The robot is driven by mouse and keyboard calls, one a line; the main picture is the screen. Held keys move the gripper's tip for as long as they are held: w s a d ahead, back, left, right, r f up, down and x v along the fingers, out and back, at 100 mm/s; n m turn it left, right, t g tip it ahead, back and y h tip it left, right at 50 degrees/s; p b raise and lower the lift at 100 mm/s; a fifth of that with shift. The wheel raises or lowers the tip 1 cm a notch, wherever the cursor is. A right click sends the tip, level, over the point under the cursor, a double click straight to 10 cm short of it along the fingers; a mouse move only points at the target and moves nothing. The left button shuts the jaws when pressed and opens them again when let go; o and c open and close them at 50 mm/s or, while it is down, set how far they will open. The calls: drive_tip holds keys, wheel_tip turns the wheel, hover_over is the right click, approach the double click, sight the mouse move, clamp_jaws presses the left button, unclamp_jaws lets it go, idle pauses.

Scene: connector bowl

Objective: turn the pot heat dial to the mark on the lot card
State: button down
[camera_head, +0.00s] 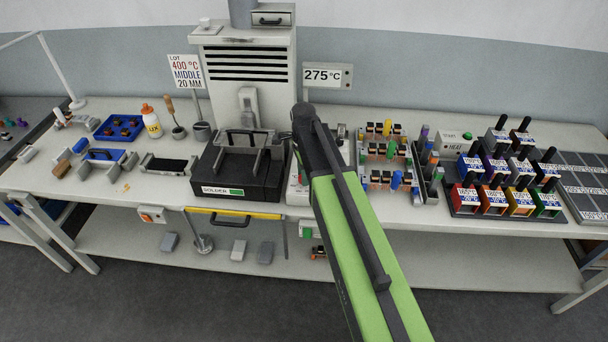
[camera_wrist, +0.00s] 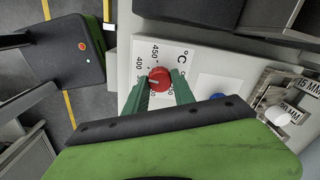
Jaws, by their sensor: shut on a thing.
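The red heat dial (camera_wrist: 159,74) sits on a white scale plate (camera_wrist: 176,52) in the wrist view. Its white pointer line points left, towards the lower numbers beside the left finger; 400 and 450 show above that. The exact value is partly covered. My gripper (camera_wrist: 160,79) has its two green fingers shut on the dial, one on each side. In the head view my arm hides the dial. The lot card (camera_head: 185,72) reads 400 °C, MIDDLE, 20 MM. The display (camera_head: 327,76) reads 275 °C.
The black solder pot (camera_head: 236,190) stands left of my arm. A blue button (camera_wrist: 217,97) is right of the dial. A rack of connectors (camera_head: 386,150) and several labelled coloured blocks (camera_head: 507,170) stand to the right. Fixtures and a blue tray (camera_head: 120,127) fill the left.

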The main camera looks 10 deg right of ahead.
drive_tip(key=shift+s+m, duration=0.1)
drive_tip(key=shift+m, duration=1.2)
drive_tip(key=c, duration=1.1)
unclamp_jaws()
drive_tip(key=shift+o, duration=0.2)
wheel_tip(320, 180, up, 18)
drive_tip(key=p, duration=1.7)
drive_tip(key=shift+f, duration=0.25)
